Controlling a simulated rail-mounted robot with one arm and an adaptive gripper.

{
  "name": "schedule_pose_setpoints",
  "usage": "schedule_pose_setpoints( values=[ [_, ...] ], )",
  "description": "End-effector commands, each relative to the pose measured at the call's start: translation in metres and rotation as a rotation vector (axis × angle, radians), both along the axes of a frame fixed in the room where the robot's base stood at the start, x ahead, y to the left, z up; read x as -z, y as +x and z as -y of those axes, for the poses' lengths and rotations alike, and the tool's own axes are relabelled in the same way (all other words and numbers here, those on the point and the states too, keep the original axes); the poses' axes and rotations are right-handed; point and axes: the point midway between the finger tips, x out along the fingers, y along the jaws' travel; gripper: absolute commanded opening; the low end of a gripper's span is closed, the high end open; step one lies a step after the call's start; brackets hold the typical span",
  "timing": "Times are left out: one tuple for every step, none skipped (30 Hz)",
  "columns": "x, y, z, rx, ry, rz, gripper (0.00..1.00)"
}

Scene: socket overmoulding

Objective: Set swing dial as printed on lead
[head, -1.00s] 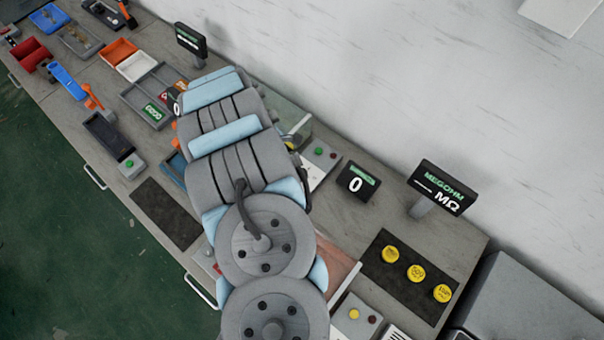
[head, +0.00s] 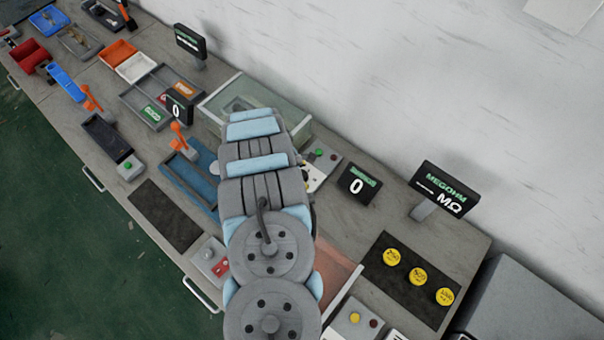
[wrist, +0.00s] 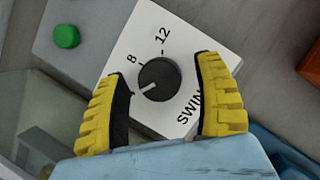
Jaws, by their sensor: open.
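The swing dial (wrist: 158,77) shows in the wrist view as a black round knob on a white plate (wrist: 190,30) printed "8", "12" and "SWIN", the rest of the word being hidden. Its white pointer line points to the lower left, away from the 12 and below the 8. My gripper (wrist: 163,75) is open, its yellow and black fingers on either side of the knob; I cannot tell whether they touch it. In the head view my arm hides the gripper and dial. I cannot make out a lead with a printed value.
A green button (wrist: 66,36) sits on a grey box left of the dial plate. In the head view a clear-walled box (head: 230,95) stands behind my arm, a blue tray (head: 190,185) lies left of it, and displays (head: 357,185) and yellow weights (head: 417,276) lie right.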

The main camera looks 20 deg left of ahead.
Motion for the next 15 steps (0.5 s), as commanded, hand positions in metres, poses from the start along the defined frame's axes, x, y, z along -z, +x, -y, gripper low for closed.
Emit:
schedule_pose_setpoints(
  values=[
    [0.0013, 0.0002, 0.0006, 0.000, 0.000, 0.000, 0.68],
    [0.0018, 0.0004, 0.0009, 0.000, 0.000, 0.000, 0.68],
    [0.0022, 0.0005, 0.0011, 0.000, -0.001, 0.000, 0.68],
    [0.0024, 0.0006, 0.0013, 0.000, -0.001, 0.000, 0.68],
    [0.0025, 0.0008, 0.0014, 0.000, -0.001, 0.000, 0.68],
    [0.0025, 0.0008, 0.0015, 0.000, -0.001, 0.000, 0.68],
    [0.0025, 0.0008, 0.0015, 0.000, -0.001, 0.000, 0.68],
    [0.0025, 0.0009, 0.0014, 0.000, -0.001, 0.000, 0.68],
    [0.0024, 0.0009, 0.0015, 0.000, -0.001, 0.000, 0.68],
    [0.0025, 0.0009, 0.0014, 0.000, -0.001, 0.000, 0.68],
    [0.0023, 0.0010, 0.0014, 0.000, 0.000, 0.001, 0.68],
    [0.0025, 0.0009, 0.0014, 0.000, -0.001, 0.000, 0.65],
    [0.0025, 0.0009, 0.0014, 0.000, -0.001, 0.000, 0.56],
    [0.0025, 0.0009, 0.0014, 0.000, -0.001, 0.000, 0.48],
    [0.0024, 0.0010, 0.0013, 0.000, 0.000, 0.001, 0.36]
  ],
)
